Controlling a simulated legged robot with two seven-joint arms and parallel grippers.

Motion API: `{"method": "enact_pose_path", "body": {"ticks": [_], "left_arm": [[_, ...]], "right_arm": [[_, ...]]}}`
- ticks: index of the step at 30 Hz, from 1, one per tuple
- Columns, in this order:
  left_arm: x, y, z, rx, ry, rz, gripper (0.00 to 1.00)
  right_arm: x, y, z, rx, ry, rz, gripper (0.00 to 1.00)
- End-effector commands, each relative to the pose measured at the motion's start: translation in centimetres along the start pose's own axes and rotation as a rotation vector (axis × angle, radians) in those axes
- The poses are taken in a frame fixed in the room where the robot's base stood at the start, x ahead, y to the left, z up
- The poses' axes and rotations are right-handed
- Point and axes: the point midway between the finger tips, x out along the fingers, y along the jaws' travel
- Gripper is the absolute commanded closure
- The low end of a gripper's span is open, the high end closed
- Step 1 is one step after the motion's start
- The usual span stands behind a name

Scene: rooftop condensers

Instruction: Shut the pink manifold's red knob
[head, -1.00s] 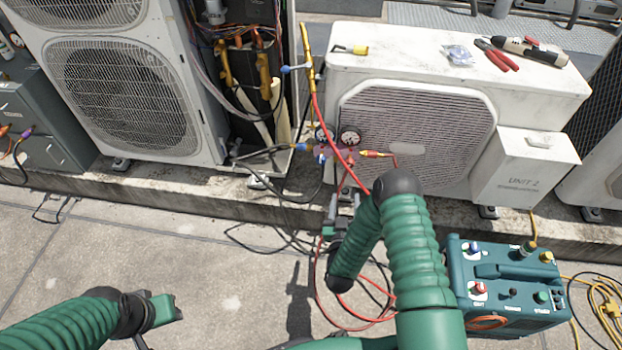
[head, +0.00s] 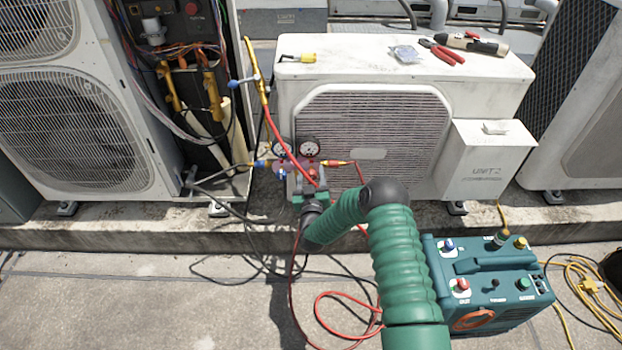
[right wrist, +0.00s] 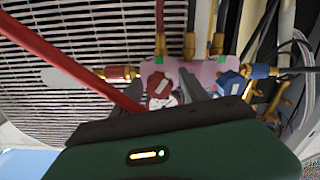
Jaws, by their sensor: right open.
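The pink manifold (head: 293,166) hangs in front of the white condenser, with two gauges above it. Its red knob (head: 313,174) is on the right side in the head view. My right gripper (head: 309,190) is just in front of and below the red knob. In the right wrist view, the manifold (right wrist: 185,72) spans the middle, with the red knob (right wrist: 160,88) close to the grey fingers and the blue knob (right wrist: 230,83) to the right. The right gripper is open; I cannot tell whether a finger touches the red knob. My left gripper is out of view.
A red hose (head: 283,137) runs down across the manifold close to my right gripper. The white condenser (head: 462,88) stands behind, with pliers (head: 446,54) on top. A teal machine (head: 486,283) stands at the lower right. Hoses lie on the concrete.

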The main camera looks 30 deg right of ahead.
Motion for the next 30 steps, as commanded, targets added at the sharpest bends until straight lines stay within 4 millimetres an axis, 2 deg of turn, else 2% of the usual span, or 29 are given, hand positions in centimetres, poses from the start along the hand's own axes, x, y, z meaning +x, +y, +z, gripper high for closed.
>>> {"method": "enact_pose_path", "body": {"ticks": [6,18,30], "left_arm": [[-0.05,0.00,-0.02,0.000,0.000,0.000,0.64],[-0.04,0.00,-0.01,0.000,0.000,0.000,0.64],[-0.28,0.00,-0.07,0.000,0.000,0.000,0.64]], "right_arm": [[0.04,0.01,-0.07,0.000,0.000,0.000,0.48],[-0.01,-0.02,-0.02,0.000,0.000,0.000,1.00],[-0.04,-0.04,-0.05,0.041,-0.001,-0.001,1.00]]}}
